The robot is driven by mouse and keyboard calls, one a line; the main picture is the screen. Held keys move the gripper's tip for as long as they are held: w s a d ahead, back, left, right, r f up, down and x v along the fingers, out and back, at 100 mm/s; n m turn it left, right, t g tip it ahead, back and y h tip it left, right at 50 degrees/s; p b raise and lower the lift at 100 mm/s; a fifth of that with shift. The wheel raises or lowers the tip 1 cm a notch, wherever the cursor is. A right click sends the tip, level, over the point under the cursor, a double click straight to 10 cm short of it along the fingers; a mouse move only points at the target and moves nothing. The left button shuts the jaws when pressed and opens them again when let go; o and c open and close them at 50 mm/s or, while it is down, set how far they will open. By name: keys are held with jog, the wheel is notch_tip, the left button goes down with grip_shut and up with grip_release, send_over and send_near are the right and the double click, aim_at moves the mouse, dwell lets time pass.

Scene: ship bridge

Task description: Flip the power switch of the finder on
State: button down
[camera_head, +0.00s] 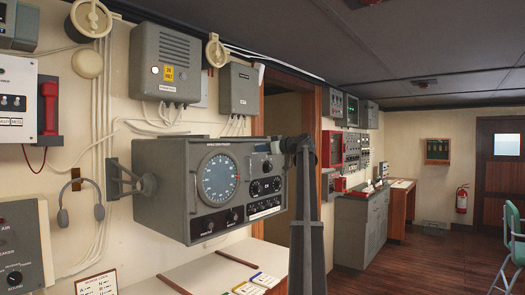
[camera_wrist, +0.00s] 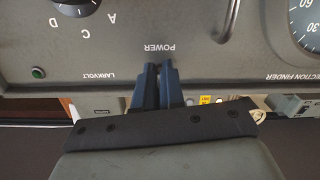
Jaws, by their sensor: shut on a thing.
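The finder (camera_head: 188,190) is a grey box on the left wall with a round blue dial, knobs and a front panel. Its panel fills the top of the wrist view, upside down (camera_wrist: 190,65). My gripper (camera_head: 279,144) is at the upper right of that panel. In the wrist view its two dark fingers (camera_wrist: 158,72) are close together, with their tips at the panel just by the POWER label (camera_wrist: 159,47). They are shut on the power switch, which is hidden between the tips. Its on or off position cannot be told.
A curved metal handle (camera_wrist: 228,22) stands out from the panel on the other side. A light desk (camera_head: 190,272) with cards lies below the finder.

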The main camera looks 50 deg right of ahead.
jog(key=shift+w+r+g, duration=0.1)
jog(key=shift+r+g, duration=0.35)
jog(key=shift+g, duration=0.7)
jog(key=shift+w+r+g, duration=0.1)
jog(key=shift+r+g, duration=0.3)
jog(key=shift+g, duration=0.75)
jog(key=shift+s, duration=0.1)
jog(key=c, duration=1.2)
grip_release()
jog(key=shift+c, duration=0.2)
jog(key=shift+s, duration=0.1)
jog(key=v, duration=1.3)
jog(key=shift+s, duration=0.25)
jog(key=shift+r, duration=0.15)
